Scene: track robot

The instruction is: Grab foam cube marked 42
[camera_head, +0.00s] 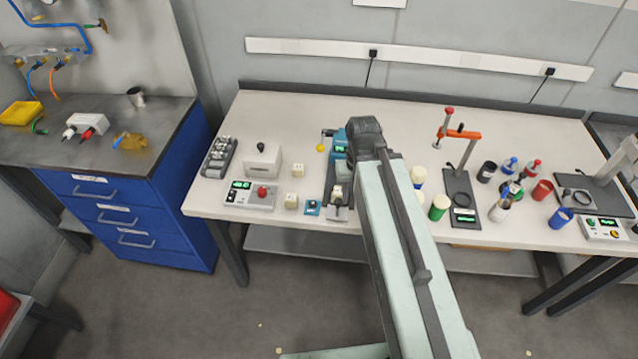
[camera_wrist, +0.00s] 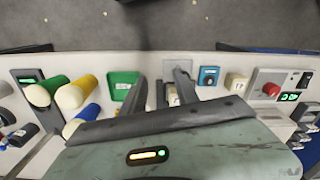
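Several cream foam cubes are on the bench. One cube (camera_head: 337,191) sits on a small grey stand in the head view, just left of my arm. Two more, a front cube (camera_head: 291,201) and a rear cube (camera_head: 298,169), stand further left. In the wrist view, one cube (camera_wrist: 173,96) shows close beside the right finger of my gripper (camera_wrist: 158,88), and another cube (camera_wrist: 235,82) lies to the right. The marks are too small to read surely, so I cannot tell which is 42. My gripper is open, with a gap between its fingers. My arm partly hides the bench.
A blue knob box (camera_head: 312,207) stands beside the front cube. A control box with a red button (camera_head: 262,192) is further left. Cream and green cylinders (camera_head: 439,207) and a press stand (camera_head: 460,190) are right of my arm. The bench's front edge (camera_head: 240,217) is close.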

